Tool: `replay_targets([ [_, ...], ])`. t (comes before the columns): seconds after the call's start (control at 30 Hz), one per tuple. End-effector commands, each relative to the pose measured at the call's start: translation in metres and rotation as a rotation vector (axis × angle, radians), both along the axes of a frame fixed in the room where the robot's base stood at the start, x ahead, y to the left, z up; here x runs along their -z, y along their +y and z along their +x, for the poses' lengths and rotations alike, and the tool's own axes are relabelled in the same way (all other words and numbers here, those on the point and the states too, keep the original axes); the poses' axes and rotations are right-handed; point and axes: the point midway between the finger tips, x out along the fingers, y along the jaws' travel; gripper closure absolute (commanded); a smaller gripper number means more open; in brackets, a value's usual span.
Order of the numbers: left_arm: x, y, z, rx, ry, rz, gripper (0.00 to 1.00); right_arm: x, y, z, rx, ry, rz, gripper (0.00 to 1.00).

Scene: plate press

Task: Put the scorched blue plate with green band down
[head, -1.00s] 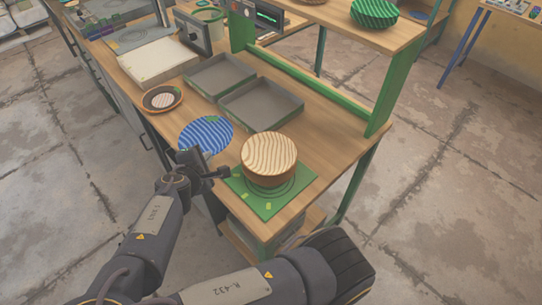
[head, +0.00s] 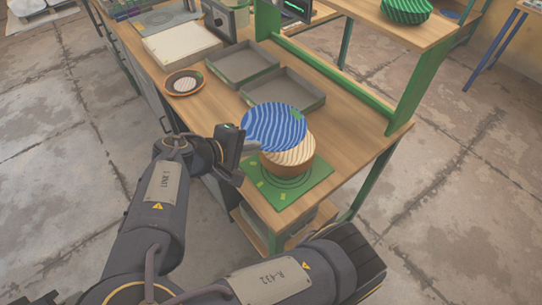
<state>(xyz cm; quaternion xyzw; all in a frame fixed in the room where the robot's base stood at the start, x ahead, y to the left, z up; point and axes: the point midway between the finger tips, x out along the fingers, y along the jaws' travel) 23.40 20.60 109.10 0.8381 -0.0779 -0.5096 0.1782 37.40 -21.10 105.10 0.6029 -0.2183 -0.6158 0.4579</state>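The blue plate (head: 270,127) with wavy pale stripes shows a small green patch at its right rim. The cream plate tops a brown round stack or bowl (head: 300,168) on a green mat (head: 318,195) with yellow marks. Scorching on the blue plate is not clear.
Two grey trays (head: 243,64) (head: 318,100) lie behind on the wooden bench (head: 350,125). A brown dish (head: 202,82) with a small pale striped piece sits at the left. A green post (head: 404,85) and shelf (head: 445,35) stand at the right, with a green bowl (head: 405,11) on the shelf.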

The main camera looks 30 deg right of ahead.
Motion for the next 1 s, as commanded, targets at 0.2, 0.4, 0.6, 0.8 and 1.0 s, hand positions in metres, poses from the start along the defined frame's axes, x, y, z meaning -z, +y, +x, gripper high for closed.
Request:
replay_targets([
  [0.2,-0.001,0.000,0.000,0.000,0.000,0.000,1.00,0.039,-0.034,-0.001,0.005,0.004,-0.004,1.00],
  [0.4,-0.001,0.000,0.000,0.000,0.000,0.000,1.00,0.052,-0.044,0.001,0.001,0.002,-0.002,1.00],
  [0.6,-0.004,0.000,0.000,0.000,0.000,0.000,1.00,0.077,-0.052,0.000,0.000,0.004,-0.006,1.00],
  [0.8,-0.006,0.000,0.000,0.000,0.000,0.000,1.00,0.091,-0.051,0.001,0.000,0.000,0.000,1.00],
  [1.0,-0.005,0.000,0.000,0.000,0.000,0.000,1.00,0.091,-0.051,0.001,0.000,0.000,0.001,1.00],
])
